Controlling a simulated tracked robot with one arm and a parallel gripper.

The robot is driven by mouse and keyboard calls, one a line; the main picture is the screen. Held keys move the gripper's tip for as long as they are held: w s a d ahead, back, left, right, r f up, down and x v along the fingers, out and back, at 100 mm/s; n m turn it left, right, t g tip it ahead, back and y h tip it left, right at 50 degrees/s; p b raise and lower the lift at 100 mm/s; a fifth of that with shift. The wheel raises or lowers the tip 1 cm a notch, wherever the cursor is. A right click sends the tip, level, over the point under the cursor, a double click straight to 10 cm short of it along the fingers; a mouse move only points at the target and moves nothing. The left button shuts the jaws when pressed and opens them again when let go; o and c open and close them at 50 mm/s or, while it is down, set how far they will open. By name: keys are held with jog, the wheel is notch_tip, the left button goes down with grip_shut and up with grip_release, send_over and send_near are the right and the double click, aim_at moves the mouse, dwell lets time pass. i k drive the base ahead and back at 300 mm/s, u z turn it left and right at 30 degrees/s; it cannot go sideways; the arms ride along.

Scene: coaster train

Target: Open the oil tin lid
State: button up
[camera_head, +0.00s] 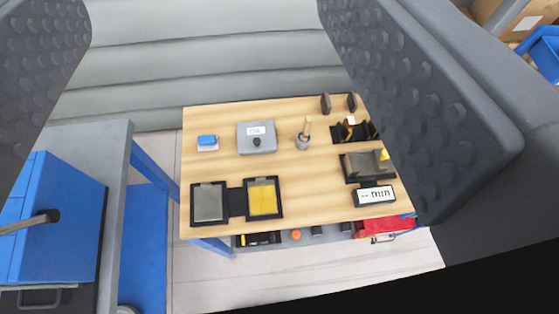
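The oil tin (257,147) is a grey box on the wooden table, toward the back and left of its middle. Its lid (257,131) lies flat on top, with a white label and a dark round knob (257,142). The lid looks shut. My gripper (275,110) shows as two large dark, dimpled fingers at the left and right of the picture. They are wide apart with nothing between them close by. The tin is well beyond the fingers, apart from them.
The table (310,180) also bears a blue block (207,141), a grey pot with a wooden-handled tool (303,140), black-framed grey and yellow pads (263,198), dark holders (362,166) and a small display (375,195). A blue cabinet (55,220) stands at the left.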

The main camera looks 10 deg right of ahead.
aim_at(256, 136)
jog(key=z, duration=0.4)
jog(key=k, duration=1.15)
jog(key=z, duration=0.8)
jog(key=i, duration=1.4)
jog(key=u, duration=0.75)
jog(key=i, duration=0.55)
jog(key=u, duration=0.45)
